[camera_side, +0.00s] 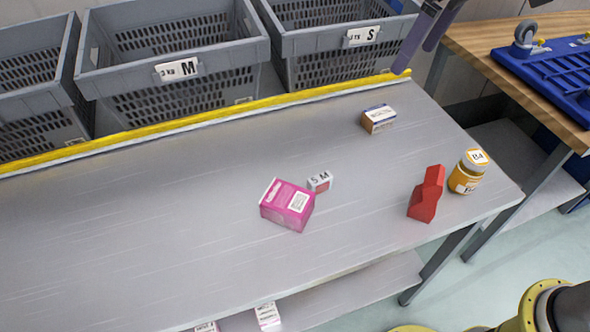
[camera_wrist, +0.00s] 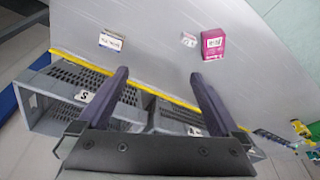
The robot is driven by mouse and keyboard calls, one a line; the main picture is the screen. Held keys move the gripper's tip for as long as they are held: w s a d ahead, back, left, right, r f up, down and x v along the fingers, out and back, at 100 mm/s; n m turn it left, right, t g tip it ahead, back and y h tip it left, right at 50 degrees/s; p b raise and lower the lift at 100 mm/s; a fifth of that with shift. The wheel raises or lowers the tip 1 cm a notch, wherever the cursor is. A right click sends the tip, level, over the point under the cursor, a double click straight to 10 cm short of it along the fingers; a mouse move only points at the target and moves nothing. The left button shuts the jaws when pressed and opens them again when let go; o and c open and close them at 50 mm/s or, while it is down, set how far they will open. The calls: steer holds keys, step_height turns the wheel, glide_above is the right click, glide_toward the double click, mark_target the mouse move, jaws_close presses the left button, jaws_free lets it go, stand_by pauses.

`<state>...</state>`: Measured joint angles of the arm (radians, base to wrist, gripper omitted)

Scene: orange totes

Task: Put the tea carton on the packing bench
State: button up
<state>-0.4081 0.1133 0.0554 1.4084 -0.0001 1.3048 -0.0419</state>
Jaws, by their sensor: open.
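A pink carton (camera_side: 287,204) with a white label lies on the grey metal bench (camera_side: 150,215); it also shows in the wrist view (camera_wrist: 213,42). A smaller white, blue and brown carton (camera_side: 378,118) stands near the bench's back right; it also shows in the wrist view (camera_wrist: 111,41). I cannot read which one is tea. My gripper (camera_side: 413,59) is at the top right, high by the bench's back edge, partly out of frame. In the wrist view its two fingers (camera_wrist: 159,74) are apart with nothing between them, clear of both cartons.
A small white box (camera_side: 320,181) marked S M stands beside the pink carton. A red block (camera_side: 426,195) and a yellow jar (camera_side: 467,172) stand at the right end. Grey crates (camera_side: 170,55) line the yellow back edge. A wooden-topped bench (camera_side: 490,45) stands right. The grey bench's left is clear.

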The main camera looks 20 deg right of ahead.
steer(key=w+a+f+n+g, duration=0.25)
steer(key=a+f, duration=0.55)
steer(key=a, duration=0.4)
steer(key=n+h, duration=0.1)
glide_above(292, 199)
step_height(292, 199, down, 9)
steer(key=f, duration=0.7)
steer(key=shift+w+a+f, duration=0.1)
steer(key=shift+w, duration=0.2)
steer(key=shift+s+f, duration=0.2)
steer(key=shift+f, duration=1.2)
steer(key=shift+s+f, duration=0.15)
steer(key=shift+f, duration=1.2)
steer(key=shift+r, duration=0.1)
steer(key=c, duration=1.5)
steer(key=shift+r, duration=0.8)
steer(key=s+d+r, duration=1)
steer(key=r, duration=0.1)
steer(key=w+d+f+m, duration=0.3)
steer(key=w+d, duration=0.1)
steer(key=d, duration=0.5)
steer(key=w+d+f+m, duration=0.2)
steer(key=w+d+f, duration=0.2)
steer(key=d, duration=0.4)
steer(key=w+d+f+m, duration=0.3)
steer(key=w+d, duration=0.3)
steer(key=d, duration=0.3)
steer(key=shift+w+d+f+m, duration=0.1)
steer(key=shift+d+f+m, duration=0.25)
steer(key=shift+f, duration=0.05)
